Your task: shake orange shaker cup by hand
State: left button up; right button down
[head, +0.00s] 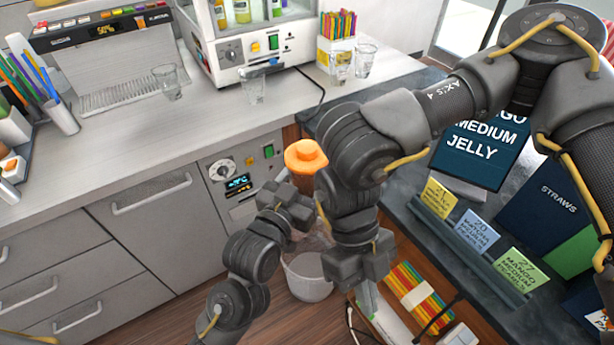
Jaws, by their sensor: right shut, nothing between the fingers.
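The orange shaker cup (306,157) has a bright orange lid and a brownish-orange body. It is up in the air in front of the counter, above the floor bin, and looks upright. My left gripper (304,212) is at the lower part of the cup and appears shut on it; its fingertips are mostly hidden. My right gripper (368,300) points down, shut and empty, to the right of and below the cup. My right arm passes just right of the cup and hides part of its side.
A bin (308,277) stands on the floor below. Clear cups (253,86) stand on the left counter (130,130). The dark right counter (425,215) carries labelled cards and a menu sign (484,145). A shelf with colourful packets (425,300) is below it.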

jog(key=w+d+r+n+t+h, duration=0.1)
jog(key=w+d+r+n+t, duration=0.2)
jog(key=r, duration=0.4)
notch_tip(320, 180, up, 15)
jog(key=m+t+y, duration=0.3)
jog(key=m+y, duration=0.1)
jog(key=m, duration=1.8)
send_over(309, 145)
jog(key=shift+a+f, duration=0.1)
jog(key=shift+f, duration=2.7)
jog(key=shift+f, duration=0.85)
